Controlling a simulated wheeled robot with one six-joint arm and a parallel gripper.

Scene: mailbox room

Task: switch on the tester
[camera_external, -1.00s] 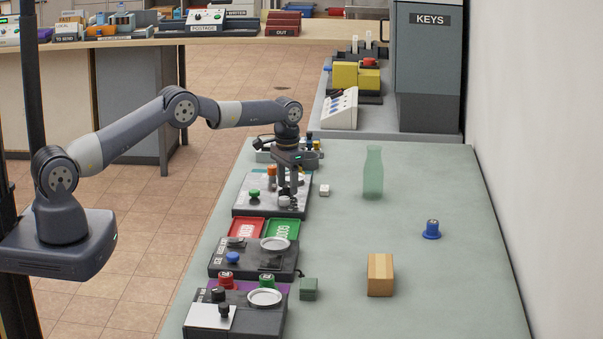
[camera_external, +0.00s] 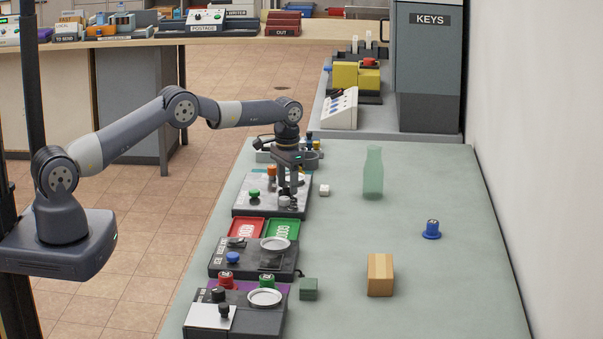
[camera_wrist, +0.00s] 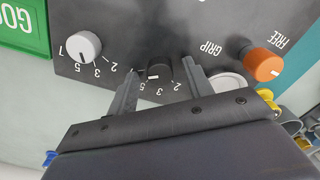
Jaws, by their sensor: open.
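A dark grey control panel (camera_external: 245,207) lies under my gripper (camera_external: 286,190) in the external view. I cannot read which box is labelled as the tester. In the wrist view the panel (camera_wrist: 120,20) has a light grey knob (camera_wrist: 83,46) with a number scale, a black knob (camera_wrist: 159,70) with a scale, and an orange knob (camera_wrist: 264,62) marked FREE. A pale round part (camera_wrist: 226,84) sits by the word GRIP. My gripper (camera_wrist: 159,70) is open, its fingers on either side of the black knob. I cannot tell whether they touch it.
A green GOOD tray (camera_external: 282,231) and a red tray (camera_external: 246,230) lie in front of the panel. Two boxes with round plates (camera_external: 275,244) (camera_external: 265,297) stand nearer. A green bottle (camera_external: 373,173), blue knobbed object (camera_external: 431,230) and tan box (camera_external: 380,275) stand on the right, with bare table between.

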